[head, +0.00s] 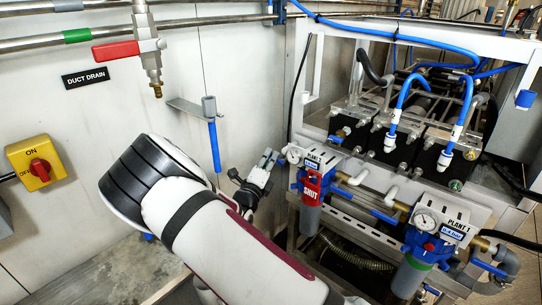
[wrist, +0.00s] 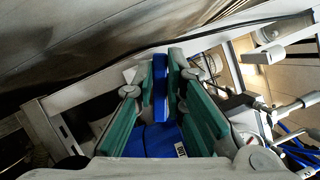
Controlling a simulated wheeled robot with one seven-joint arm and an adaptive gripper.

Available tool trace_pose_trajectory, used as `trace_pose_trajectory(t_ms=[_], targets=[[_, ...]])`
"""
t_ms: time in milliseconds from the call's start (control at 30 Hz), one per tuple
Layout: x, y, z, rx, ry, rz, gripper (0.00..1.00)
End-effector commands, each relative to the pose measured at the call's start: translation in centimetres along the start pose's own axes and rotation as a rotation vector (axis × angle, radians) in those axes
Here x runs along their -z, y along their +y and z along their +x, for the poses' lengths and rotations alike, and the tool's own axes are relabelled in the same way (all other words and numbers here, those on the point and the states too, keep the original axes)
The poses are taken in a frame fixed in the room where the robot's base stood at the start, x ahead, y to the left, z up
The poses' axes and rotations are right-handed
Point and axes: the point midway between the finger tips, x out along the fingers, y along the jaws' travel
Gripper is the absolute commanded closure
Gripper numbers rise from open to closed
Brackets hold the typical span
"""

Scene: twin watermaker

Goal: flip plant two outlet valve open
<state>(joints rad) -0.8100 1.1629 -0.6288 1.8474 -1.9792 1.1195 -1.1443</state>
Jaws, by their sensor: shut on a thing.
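The Plant 2 unit (head: 313,185) is right of centre in the head view, with a gauge, a PLANT 2 label and a red SHUT tag on a blue filter head. My gripper (head: 268,162) is just left of it. In the wrist view my gripper (wrist: 161,80) has its green-padded fingers closed on both sides of an upright blue valve handle (wrist: 160,72). A blue body (wrist: 152,140) with a small white label lies below the handle, between the fingers. The handle is hidden behind my gripper in the head view.
Plant 1 (head: 430,235), with a gauge and blue filter, stands at the right. A red duct drain handle (head: 116,51) and yellow switch (head: 36,163) are at left. A white frame surrounds the plants.

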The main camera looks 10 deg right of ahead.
Motion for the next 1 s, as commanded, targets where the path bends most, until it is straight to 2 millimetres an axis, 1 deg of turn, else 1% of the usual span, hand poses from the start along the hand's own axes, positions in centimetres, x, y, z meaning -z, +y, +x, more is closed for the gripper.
trace_pose_trajectory(t_ms=[200,500,700,1000], targets=[[0.1,0.6,-0.1,-0.071,0.001,-0.166,1.0],[0.2,1.2,-0.2,-0.137,0.0,-0.322,1.0],[0.3,1.5,-0.2,-0.158,0.0,-0.372,1.0],[0.3,1.6,-0.2,-0.165,0.0,-0.39,1.0]])
